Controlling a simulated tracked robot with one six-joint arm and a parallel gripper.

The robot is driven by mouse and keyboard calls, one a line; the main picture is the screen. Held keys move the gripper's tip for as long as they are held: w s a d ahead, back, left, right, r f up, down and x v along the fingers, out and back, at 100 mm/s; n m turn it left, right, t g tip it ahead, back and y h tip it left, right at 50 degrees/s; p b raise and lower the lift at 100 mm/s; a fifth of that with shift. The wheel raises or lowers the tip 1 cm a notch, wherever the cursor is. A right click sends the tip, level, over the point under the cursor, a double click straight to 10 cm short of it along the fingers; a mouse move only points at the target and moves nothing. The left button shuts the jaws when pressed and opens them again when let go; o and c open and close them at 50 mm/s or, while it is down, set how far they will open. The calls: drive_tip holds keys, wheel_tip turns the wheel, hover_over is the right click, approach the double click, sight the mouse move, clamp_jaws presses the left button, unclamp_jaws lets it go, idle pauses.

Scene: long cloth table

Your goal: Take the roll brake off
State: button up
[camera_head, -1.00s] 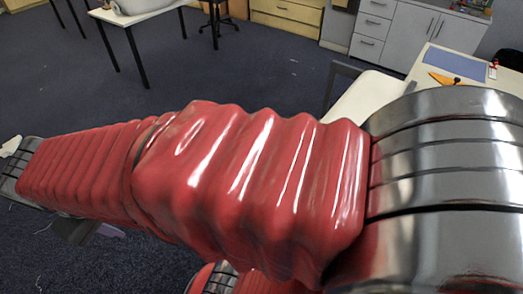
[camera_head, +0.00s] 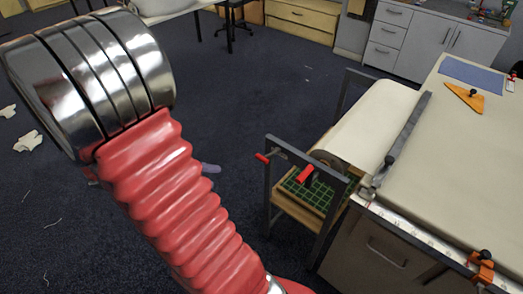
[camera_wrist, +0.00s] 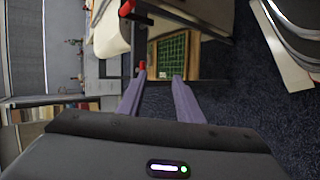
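The roll stand, a dark frame (camera_head: 268,195), stands at the near end of the table and carries a pale cloth roll (camera_head: 331,160). Two red handles are on it: a thicker red lever (camera_head: 304,174) near the roll end and a small red grip (camera_head: 263,158) on the frame's outer left. Which one is the brake is not clear. Two red parts also show in the wrist view, an upper one (camera_wrist: 127,9) and a lower one (camera_wrist: 142,66) by the left fingertip. My gripper (camera_wrist: 160,76) is open with nothing between its fingers. The arm mostly hides it in the head view.
A green gridded mat (camera_head: 318,196) lies on the stand's low wooden shelf. The cloth table (camera_head: 450,150) has a long metal bar (camera_head: 408,125), an orange tool (camera_head: 465,97) and an orange-black clamp (camera_head: 483,266). Dark carpet (camera_head: 240,110) is open left of the stand.

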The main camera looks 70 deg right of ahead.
sight(270, 155)
drive_tip(key=s+d+f+g+h, duration=0.3)
drive_tip(key=d+f, duration=0.4)
drive_tip(key=d, duration=0.3)
drive_tip(key=shift+s+d+m+g+h, duration=0.3)
drive_tip(key=shift+s+d+h, duration=0.1)
drive_tip(key=shift+s, duration=0.1)
drive_tip(key=x, duration=1.3)
drive_tip(key=shift+s+d, duration=0.25)
drive_tip(key=shift+s, duration=0.05)
drive_tip(key=shift+f, duration=0.1)
drive_tip(key=shift+c, duration=0.4)
clamp_jaws()
